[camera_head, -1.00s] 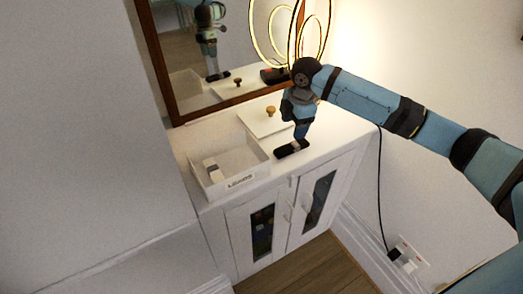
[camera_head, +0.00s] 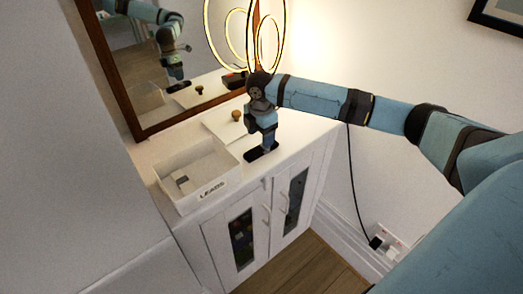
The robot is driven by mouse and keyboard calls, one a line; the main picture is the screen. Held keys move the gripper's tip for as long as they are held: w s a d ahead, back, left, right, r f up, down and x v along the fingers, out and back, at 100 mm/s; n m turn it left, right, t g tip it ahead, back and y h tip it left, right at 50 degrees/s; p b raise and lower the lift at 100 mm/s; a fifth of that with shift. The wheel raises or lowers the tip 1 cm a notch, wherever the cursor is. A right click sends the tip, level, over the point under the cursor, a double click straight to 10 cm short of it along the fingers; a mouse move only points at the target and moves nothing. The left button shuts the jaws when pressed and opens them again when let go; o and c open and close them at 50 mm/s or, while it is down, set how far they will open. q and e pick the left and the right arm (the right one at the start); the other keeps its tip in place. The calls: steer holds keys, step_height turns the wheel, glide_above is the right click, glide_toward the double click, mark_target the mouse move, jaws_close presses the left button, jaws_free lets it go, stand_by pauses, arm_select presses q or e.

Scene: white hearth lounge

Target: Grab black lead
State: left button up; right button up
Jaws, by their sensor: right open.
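A thin black lead (camera_head: 352,180) hangs down the wall to the right of the white cabinet. It runs from behind my right arm to a black plug (camera_head: 376,242) at a white wall socket (camera_head: 391,243). My right gripper (camera_head: 262,151) points down over the cabinet top, its dark jaw end open. It is left of the lead and apart from it. Whether it touches the cabinet top is unclear. A white open box (camera_head: 180,204) labelled LEADS stands on the cabinet's left part, with a small grey and white thing (camera_head: 183,181) inside. My left gripper is not in view.
A flat white lid (camera_head: 219,127) with a brass knob (camera_head: 236,115) lies behind the box. A wood-framed mirror (camera_head: 128,118) and a lit ring lamp (camera_head: 283,35) stand behind. The cabinet (camera_head: 225,210) has glass-panelled doors. Wooden floor (camera_head: 300,268) is clear in front.

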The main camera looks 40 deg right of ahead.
mark_target(262, 150)
steer(key=f, duration=0.4)
steer(key=shift+s+f, duration=0.25)
steer(key=shift+f, duration=0.05)
steer(key=shift+r, duration=0.1)
steer(key=c, duration=1)
steer(key=shift+c, duration=0.2)
